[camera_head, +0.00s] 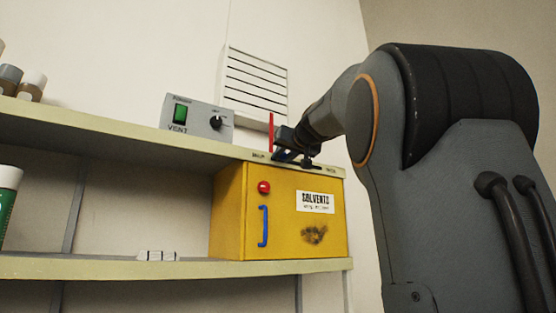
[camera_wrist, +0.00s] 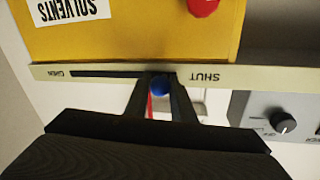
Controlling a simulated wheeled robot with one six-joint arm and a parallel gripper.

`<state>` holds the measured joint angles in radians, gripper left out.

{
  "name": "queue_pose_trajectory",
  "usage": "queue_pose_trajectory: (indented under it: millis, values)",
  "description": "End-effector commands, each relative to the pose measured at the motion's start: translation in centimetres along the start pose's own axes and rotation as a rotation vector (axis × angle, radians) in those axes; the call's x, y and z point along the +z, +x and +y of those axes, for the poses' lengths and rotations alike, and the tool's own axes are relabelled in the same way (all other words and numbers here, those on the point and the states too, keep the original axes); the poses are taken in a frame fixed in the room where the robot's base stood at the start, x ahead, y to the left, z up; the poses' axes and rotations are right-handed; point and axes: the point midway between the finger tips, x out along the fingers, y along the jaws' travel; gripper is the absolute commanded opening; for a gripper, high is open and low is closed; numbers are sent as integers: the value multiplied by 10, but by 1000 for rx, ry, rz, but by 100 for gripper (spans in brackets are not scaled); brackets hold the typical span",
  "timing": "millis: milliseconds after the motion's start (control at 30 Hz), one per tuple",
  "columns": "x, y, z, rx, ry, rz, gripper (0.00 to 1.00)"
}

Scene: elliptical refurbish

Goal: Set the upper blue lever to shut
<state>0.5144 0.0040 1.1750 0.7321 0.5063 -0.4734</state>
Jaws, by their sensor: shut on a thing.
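The upper blue lever shows as a round blue knob (camera_wrist: 160,87) in the wrist view, between the two dark fingers of my gripper (camera_wrist: 161,84). My gripper is shut on it. The knob stands at the slot in the shelf edge (camera_wrist: 216,76), beside the SHUT label. The dark slot (camera_wrist: 105,74) stretches away to the OPEN label at the left of the wrist view. A finger covers the slot's end near SHUT. In the head view my gripper (camera_head: 291,150) is at the upper shelf's front edge, and the knob is not clear there.
A yellow solvents cabinet (camera_head: 228,215) with a blue handle (camera_head: 264,226) and red button (camera_head: 264,187) is below. A grey VENT box (camera_head: 197,117) stands on the upper shelf (camera_head: 110,128). A thin red upright bar (camera_head: 271,135) is beside my gripper; what it belongs to is unclear.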

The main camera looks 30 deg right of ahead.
Motion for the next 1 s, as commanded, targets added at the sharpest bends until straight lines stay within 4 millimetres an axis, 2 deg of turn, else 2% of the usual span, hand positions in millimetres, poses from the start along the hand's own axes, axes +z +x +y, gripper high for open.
queue_pose_trajectory:
  millis: [367, 400, 433, 1000]
  values:
    - [0, -2, -1, 2, 1, -1, 0]
    - [0, -2, -2, 2, 1, -2, 26]
    - [1, -2, -2, 2, 1, -2, 30]
    - [0, -3, 0, 5, 0, 1, 30]
